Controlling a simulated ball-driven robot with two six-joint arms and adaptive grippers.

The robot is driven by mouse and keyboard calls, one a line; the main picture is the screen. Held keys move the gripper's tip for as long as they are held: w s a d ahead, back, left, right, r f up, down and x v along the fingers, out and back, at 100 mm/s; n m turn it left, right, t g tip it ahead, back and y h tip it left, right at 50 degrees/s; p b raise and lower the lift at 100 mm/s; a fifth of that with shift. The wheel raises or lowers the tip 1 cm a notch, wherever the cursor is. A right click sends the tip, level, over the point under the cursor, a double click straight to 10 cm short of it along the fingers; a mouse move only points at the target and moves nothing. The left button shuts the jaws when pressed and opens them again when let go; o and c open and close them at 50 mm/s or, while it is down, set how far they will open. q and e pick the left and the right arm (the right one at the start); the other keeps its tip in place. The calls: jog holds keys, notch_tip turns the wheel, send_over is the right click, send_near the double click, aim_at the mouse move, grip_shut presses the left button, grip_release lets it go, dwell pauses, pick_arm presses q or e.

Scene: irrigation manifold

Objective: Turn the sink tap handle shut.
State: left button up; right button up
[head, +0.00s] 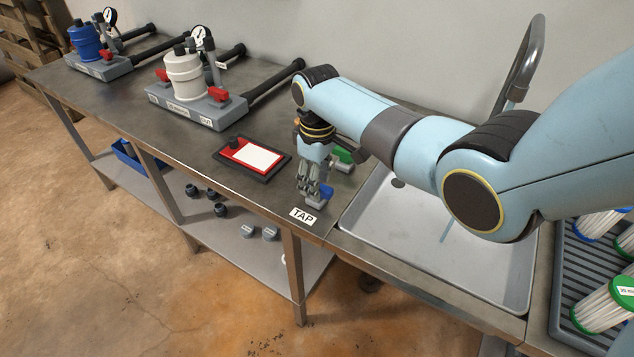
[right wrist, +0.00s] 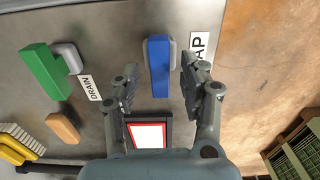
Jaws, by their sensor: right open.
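The blue tap handle (head: 327,191) sits on a grey base on the metal counter beside the TAP label (head: 302,216). In the right wrist view the blue handle (right wrist: 158,66) lies lengthwise between my fingertips, beside the partly hidden TAP label (right wrist: 199,46). My right gripper (head: 310,192) is open and points down at the handle. In the right wrist view its fingers (right wrist: 160,72) stand on either side of the handle; I cannot tell whether they touch it. The sink basin (head: 375,228) lies to the right, with a thin bluish streak in it. My left gripper is out of view.
A green handle (head: 343,154) stands close behind the gripper; its DRAIN label (right wrist: 89,88) shows in the wrist view. A red-framed tablet (head: 233,150) lies to the left. White (head: 184,76) and blue (head: 86,41) filter units stand farther left. A filter tray (head: 565,285) is at right.

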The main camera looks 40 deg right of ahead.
jog(key=shift+f, duration=0.4)
jog(key=shift+c, duration=1.9)
jog(key=c, duration=0.4)
grip_shut()
jog(key=shift+m+p, duration=1.05)
jog(key=shift+m, duration=0.45)
jog(key=m+p, duration=0.2)
jog(key=m, duration=0.2)
jog(key=shift+m, duration=0.3)
jog(key=m+p, duration=0.1)
jog(key=m, duration=0.4)
jog(key=shift+p, duration=0.3)
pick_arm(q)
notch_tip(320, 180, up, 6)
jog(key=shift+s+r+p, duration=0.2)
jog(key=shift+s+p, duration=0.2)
pick_arm(e)
jog(key=m, duration=0.5)
jog(key=shift+m, duration=0.4)
